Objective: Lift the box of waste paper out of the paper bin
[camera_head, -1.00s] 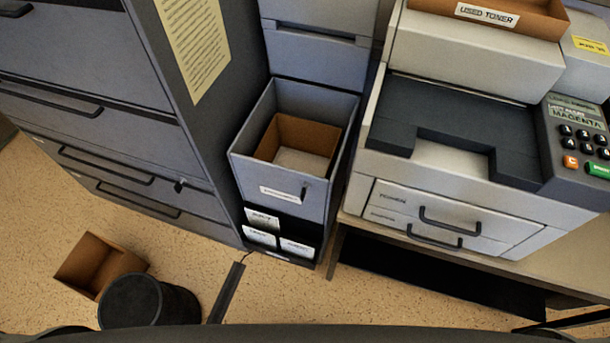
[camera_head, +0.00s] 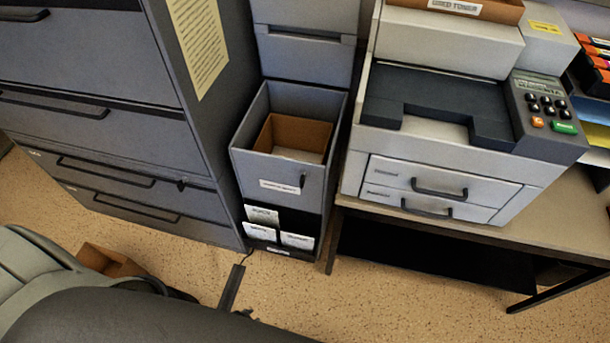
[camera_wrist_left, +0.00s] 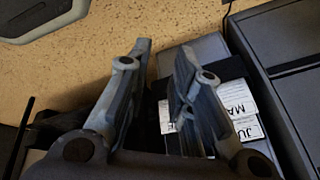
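The box of waste paper (camera_head: 318,134) is an open brown cardboard box with pale paper inside. It sits down inside the paper bin (camera_head: 262,174), an open-topped grey bin with a white label and dark handle on its front. My left arm crosses the bottom left of the head view and hides most of its own gripper there. In the left wrist view my left gripper (camera_wrist_left: 165,58) has its two fingers apart with nothing held between them. My right gripper is in neither view.
A grey filing cabinet (camera_head: 95,140) stands left of the bin. A printer (camera_head: 440,175) stands on a table to the right, with a used toner box (camera_head: 465,8) above. An open cardboard box (camera_head: 108,262) on the floor is partly hidden by my arm.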

